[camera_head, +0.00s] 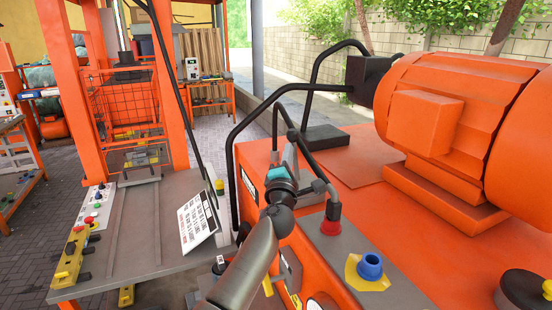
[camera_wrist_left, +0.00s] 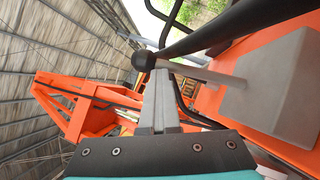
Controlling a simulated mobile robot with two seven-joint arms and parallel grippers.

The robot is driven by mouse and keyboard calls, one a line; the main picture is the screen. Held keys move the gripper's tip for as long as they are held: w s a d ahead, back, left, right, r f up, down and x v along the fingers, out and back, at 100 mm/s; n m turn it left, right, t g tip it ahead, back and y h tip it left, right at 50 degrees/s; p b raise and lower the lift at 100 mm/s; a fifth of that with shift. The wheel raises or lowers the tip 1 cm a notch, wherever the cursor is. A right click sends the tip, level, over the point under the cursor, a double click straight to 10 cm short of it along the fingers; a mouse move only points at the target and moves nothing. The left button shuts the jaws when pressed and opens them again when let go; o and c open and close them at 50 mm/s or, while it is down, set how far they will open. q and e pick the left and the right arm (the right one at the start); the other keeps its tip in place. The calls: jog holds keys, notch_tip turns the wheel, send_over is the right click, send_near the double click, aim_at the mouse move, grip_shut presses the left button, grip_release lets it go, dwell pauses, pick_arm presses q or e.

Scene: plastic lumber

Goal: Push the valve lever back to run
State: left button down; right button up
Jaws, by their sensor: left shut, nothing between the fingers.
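In the left wrist view the knob (camera_wrist_left: 143,60) and black rod (camera_wrist_left: 215,28) run toward the upper right. My left gripper (camera_head: 291,147) is shut and empty, its fingertips close beside the knob. It also shows in the left wrist view (camera_wrist_left: 160,72); whether it touches the knob I cannot tell. My right gripper is not in view.
A large orange motor (camera_head: 435,115) stands on the right. A black guard rail (camera_head: 234,150) bends around the machine's left edge. A blue and yellow knob (camera_head: 369,267) sits on the front panel. A printed sign (camera_head: 198,218) and grey worktable (camera_head: 140,225) are on the left.

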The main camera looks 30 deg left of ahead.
pick_arm(q)
jog(key=w+d+r+b, duration=0.1)
jog(key=w+d, duration=0.3)
jog(key=shift+w+r+b, duration=0.15)
jog(key=shift+w+b, duration=0.15)
jog(key=shift+r, duration=0.1)
dwell(0.6)
